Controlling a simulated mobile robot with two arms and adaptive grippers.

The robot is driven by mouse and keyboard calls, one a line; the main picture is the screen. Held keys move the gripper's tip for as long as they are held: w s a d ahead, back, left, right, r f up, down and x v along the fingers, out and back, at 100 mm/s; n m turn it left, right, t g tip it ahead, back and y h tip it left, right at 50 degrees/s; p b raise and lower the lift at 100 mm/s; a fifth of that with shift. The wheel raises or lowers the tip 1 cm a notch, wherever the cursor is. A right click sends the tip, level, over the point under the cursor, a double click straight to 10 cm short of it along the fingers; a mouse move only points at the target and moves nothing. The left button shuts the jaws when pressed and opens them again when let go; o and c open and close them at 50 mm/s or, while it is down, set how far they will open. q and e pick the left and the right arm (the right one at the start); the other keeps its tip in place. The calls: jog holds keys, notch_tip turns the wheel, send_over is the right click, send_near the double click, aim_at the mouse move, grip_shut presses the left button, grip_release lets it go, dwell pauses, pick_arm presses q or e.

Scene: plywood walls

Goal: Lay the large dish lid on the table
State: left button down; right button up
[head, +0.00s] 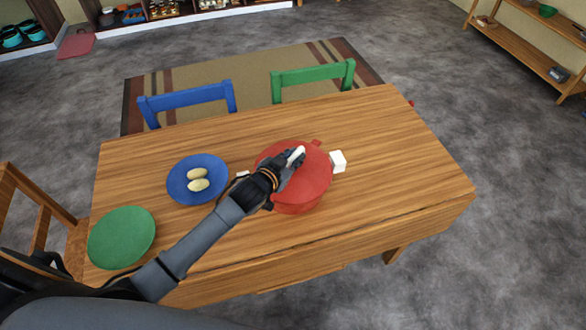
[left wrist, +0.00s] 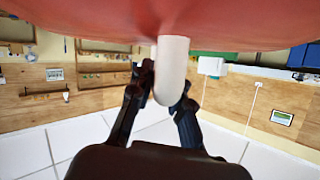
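The large dish lid (head: 318,172) is red and round, with a white upright handle (left wrist: 172,70). In the head view it is over the red pot (head: 298,208) at the middle of the table; I cannot tell whether it is seated or slightly raised. My left gripper (head: 290,163) reaches in over the lid from the left. In the left wrist view its dark fingers (left wrist: 166,92) are on both sides of the white handle and look closed against it. The gripper hides part of the lid. My right gripper is not in view.
The wooden table (head: 400,150) has free room on its right side and along the back. A blue plate (head: 180,172) with two pale oval items and a green plate (head: 122,238) are on the left. Blue (head: 187,95) and green (head: 313,75) chairs stand behind.

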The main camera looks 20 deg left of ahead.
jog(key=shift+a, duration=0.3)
pick_arm(q)
jog(key=shift+r, duration=0.15)
